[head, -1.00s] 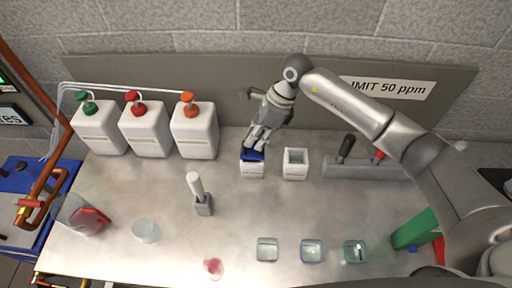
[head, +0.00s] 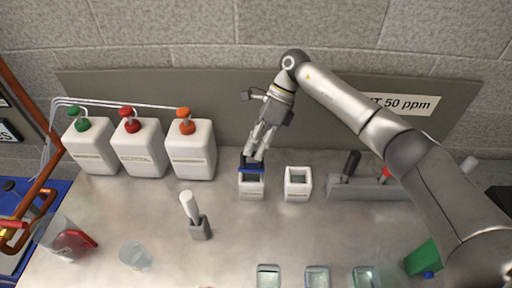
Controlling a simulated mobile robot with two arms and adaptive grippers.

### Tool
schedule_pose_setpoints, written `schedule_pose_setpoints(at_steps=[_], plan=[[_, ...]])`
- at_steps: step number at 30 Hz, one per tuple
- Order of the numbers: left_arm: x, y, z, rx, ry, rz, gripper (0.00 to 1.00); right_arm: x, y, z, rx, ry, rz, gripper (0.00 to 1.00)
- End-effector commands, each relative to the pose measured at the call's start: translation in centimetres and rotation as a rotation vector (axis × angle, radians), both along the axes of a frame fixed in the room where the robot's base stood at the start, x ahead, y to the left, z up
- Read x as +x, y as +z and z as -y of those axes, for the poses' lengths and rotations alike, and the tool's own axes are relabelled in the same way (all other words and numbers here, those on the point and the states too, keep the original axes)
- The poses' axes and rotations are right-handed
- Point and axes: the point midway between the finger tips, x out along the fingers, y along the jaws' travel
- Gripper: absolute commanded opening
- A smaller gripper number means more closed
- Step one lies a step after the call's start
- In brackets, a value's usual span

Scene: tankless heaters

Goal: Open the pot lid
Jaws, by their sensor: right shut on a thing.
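A small square white pot (head: 252,188) stands on the metal table below the back panel. Its dark blue lid (head: 252,169) sits at the pot's top; I cannot tell whether it is seated or slightly lifted. My right gripper (head: 256,155) reaches down from above and is shut on the lid, with the fingertips partly hiding it. A second white pot (head: 298,189) stands just to the right, open at the top with no lid on it. My left gripper is not in view.
Three white pump bottles (head: 140,148) stand at the back left. A grey holder with a white handle (head: 191,207), a clear cup (head: 135,256) and a jug with red (head: 66,238) are in front. A grey rack (head: 365,188) is right. Small glass jars (head: 317,276) line the front.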

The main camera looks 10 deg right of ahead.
Motion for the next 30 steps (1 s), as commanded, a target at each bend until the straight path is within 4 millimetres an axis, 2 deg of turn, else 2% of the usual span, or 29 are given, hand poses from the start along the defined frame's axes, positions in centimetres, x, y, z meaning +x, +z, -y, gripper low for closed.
schedule_pose_setpoints(at_steps=[4,5,9,20,30], plan=[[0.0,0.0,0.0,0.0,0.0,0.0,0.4,0.2,0.3,0.1,0.002,-0.003,0.01,0.0],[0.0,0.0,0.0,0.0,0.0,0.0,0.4,0.3,0.3,0.1,0.002,-0.003,0.01,0.16],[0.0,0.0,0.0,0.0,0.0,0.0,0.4,0.2,0.2,0.0,0.002,-0.002,0.008,0.34],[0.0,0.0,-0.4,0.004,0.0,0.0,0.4,0.2,0.3,0.1,0.001,-0.001,0.003,0.35],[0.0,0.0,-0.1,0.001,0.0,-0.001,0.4,1.8,4.7,2.5,0.001,-0.002,0.006,0.35]])
